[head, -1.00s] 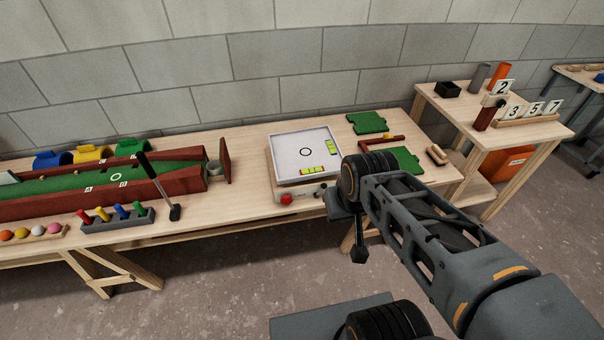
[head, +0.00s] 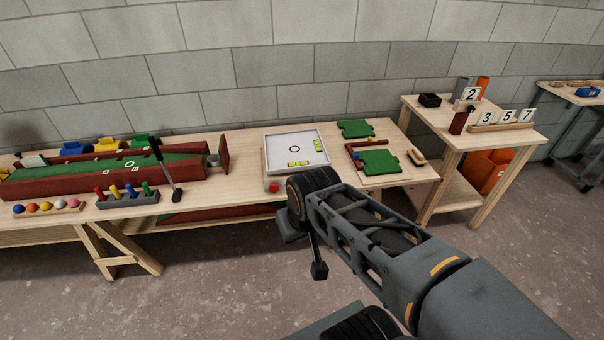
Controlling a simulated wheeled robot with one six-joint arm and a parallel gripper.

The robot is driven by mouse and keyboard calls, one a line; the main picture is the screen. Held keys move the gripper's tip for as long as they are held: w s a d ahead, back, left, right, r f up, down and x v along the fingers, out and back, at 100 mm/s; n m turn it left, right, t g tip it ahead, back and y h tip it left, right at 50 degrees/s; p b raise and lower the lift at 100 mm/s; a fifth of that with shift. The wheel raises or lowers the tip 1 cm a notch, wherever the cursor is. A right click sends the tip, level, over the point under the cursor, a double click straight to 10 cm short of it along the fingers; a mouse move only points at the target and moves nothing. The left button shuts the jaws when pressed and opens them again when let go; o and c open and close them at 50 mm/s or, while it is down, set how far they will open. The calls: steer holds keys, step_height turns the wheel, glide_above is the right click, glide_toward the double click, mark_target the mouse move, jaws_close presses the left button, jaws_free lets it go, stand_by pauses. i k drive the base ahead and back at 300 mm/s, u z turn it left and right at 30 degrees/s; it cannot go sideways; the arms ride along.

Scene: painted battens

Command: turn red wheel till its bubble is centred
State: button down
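The bubbles are too small to place. My arm covers the frame's front right. A dark end piece, seemingly my gripper (head: 319,271), hangs below my arm, in front of the bench and apart from the wheel. Its fingers cannot be made out.
Left of the tray are a red-walled green lane (head: 100,172), a peg rack (head: 128,196) and a dark-handled mallet (head: 165,170). Green panels (head: 379,161) lie to its right. A side table (head: 465,135) holds number cards. The floor before the bench is open.

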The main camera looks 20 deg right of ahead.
mark_target(274, 187)
steer(key=z, duration=0.6)
steer(key=i, duration=0.45)
steer(key=u, duration=1)
steer(key=k, duration=0.35)
steer(key=u, duration=0.45)
steer(key=i, duration=0.5)
steer(key=z, duration=2.8)
